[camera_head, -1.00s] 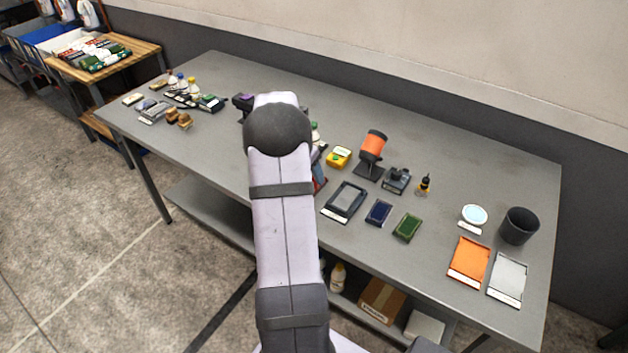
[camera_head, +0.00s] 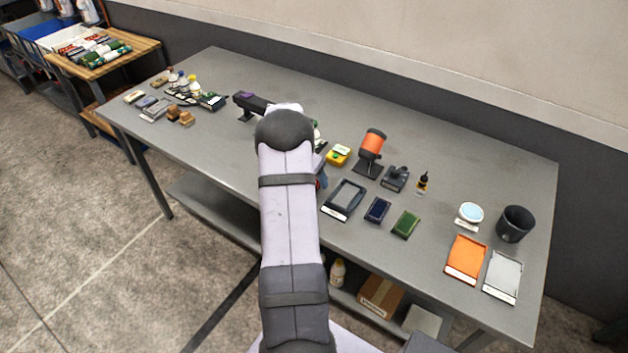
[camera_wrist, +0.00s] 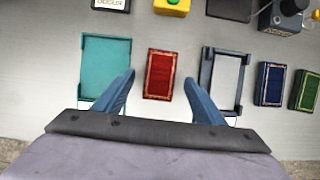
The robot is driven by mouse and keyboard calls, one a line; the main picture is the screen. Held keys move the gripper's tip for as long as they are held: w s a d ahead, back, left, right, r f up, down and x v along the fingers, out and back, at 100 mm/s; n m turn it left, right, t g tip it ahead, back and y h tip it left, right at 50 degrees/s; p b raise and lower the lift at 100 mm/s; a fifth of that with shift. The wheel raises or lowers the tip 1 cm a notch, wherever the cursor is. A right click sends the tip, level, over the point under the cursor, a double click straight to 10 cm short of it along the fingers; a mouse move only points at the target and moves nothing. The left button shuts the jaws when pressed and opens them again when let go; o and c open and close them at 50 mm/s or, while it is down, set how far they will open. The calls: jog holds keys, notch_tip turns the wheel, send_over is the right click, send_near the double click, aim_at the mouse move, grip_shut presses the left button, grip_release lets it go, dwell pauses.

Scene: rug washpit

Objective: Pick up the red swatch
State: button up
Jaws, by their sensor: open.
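The red swatch (camera_wrist: 159,75) lies flat on the grey table in the wrist view, a small red rectangle with a patterned border. My gripper (camera_wrist: 160,78) is open, with its two blue fingers on either side of the swatch and nothing between them but the swatch below. I cannot tell the height of the fingertips over the table. In the head view my arm hides nearly all of the swatch; a small bit of red (camera_head: 318,184) shows at its edge.
A teal tray (camera_wrist: 106,66) lies left of the swatch and a dark-framed grey tray (camera_wrist: 226,80) right, both close to the fingers. Blue (camera_head: 377,210) and green (camera_head: 405,224) swatches lie farther right. A yellow box (camera_head: 338,155) and an orange device (camera_head: 371,146) stand behind.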

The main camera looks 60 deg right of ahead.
jog(key=shift+x, duration=0.9)
jog(key=shift+c, duration=0.6)
jog(key=c, duration=1)
jog(key=shift+c, duration=0.2)
jog(key=shift+r, duration=0.15)
notch_tip(320, 180, up, 10)
jog(key=b, duration=0.2)
jog(key=s+f+b, duration=0.1)
jog(key=s+b, duration=1)
jog(key=b, duration=1.4)
jog(key=shift+s+b, duration=0.3)
jog(key=shift+b, duration=0.05)
